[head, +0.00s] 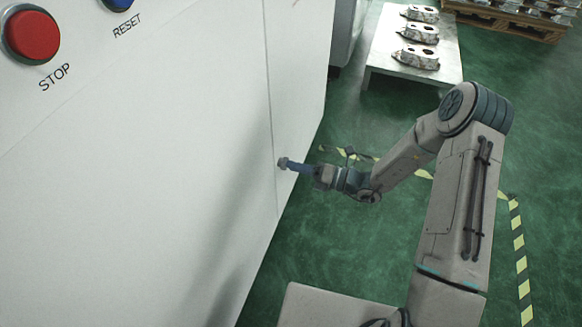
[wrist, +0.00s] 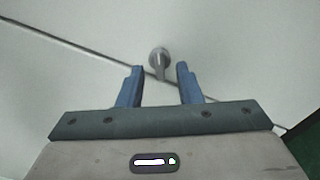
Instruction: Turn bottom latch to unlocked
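The bottom latch (wrist: 159,58) is a small grey metal knob with a short handle on the white cabinet panel, next to a dark seam line. In the wrist view the handle points down toward my gripper. My gripper (wrist: 160,72) is open, its two blue fingers apart on either side of the latch handle's lower end. I cannot tell whether the fingers touch it. In the head view the latch (head: 283,162) is small at the cabinet's seam, and my gripper (head: 297,167) reaches it from the right.
The white cabinet (head: 180,130) fills the left, with a red STOP button (head: 32,35) and a blue RESET button (head: 118,3). A table (head: 385,50) with metal castings stands at the back. A pallet (head: 510,22) is behind it. Green floor with striped tape is open at right.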

